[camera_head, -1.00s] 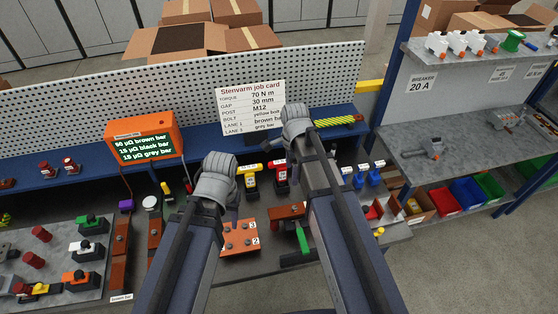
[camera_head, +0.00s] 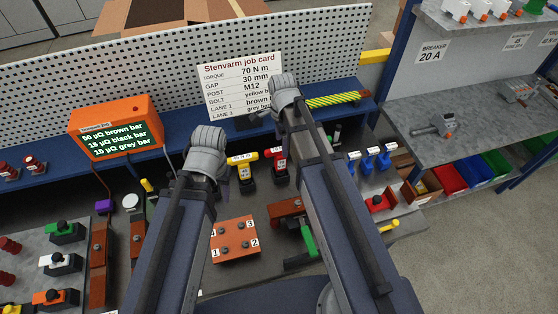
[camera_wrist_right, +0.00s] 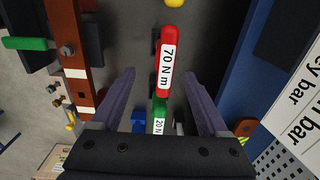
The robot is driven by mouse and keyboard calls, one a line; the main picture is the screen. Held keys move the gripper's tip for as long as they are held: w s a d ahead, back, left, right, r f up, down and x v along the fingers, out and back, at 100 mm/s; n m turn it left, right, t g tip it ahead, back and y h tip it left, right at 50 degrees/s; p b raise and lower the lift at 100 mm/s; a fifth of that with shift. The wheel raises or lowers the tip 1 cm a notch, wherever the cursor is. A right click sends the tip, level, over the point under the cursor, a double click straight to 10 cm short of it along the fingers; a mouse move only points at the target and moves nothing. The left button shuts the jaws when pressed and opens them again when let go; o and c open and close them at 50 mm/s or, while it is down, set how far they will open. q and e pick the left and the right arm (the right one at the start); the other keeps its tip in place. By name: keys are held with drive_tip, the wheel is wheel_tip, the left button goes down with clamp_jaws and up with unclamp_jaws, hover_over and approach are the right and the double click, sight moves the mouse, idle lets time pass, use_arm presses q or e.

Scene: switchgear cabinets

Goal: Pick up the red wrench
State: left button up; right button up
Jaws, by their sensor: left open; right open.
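The red wrench (camera_head: 278,160) stands in the middle of the bench, right of a similar yellow tool (camera_head: 243,166). In the right wrist view the red wrench (camera_wrist_right: 168,60), labelled 70 N m, lies between and beyond the fingers of my right gripper (camera_wrist_right: 160,78). That gripper is open, with nothing held. A green tool labelled 20 N m (camera_wrist_right: 159,115) shows nearer its palm. My left gripper (camera_head: 224,182) is over the bench, left of the yellow tool; its fingers are mostly hidden by the wrist, and I see nothing held.
A brown block with numbered bolts (camera_head: 234,240) lies in front. The job card (camera_head: 240,85) and orange meter (camera_head: 116,128) stand behind. Blue clamps (camera_head: 369,160) are at the right, beside a grey shelf (camera_head: 400,115).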

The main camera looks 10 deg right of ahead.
sight(280, 158)
drive_tip(key=shift+w+f+b, duration=0.25)
drive_tip(key=shift+f+b, duration=0.05)
drive_tip(key=shift+f, duration=0.15)
drive_tip(key=shift+w+f+b, duration=0.2)
drive_tip(key=shift+f+b, duration=0.05)
drive_tip(key=shift+f, duration=0.2)
use_arm(q)
drive_tip(key=shift+w+f, duration=0.45)
drive_tip(key=shift+f, duration=0.4)
drive_tip(key=shift+f, duration=0.1)
use_arm(e)
wheel_tip(280, 158, down, 8)
drive_tip(key=b, duration=0.8)
drive_tip(key=shift+a, duration=0.1)
use_arm(q)
wheel_tip(280, 158, down, 8)
drive_tip(key=shift+r, duration=0.2)
use_arm(e)
drive_tip(key=shift+r, duration=0.15)
clamp_jaws()
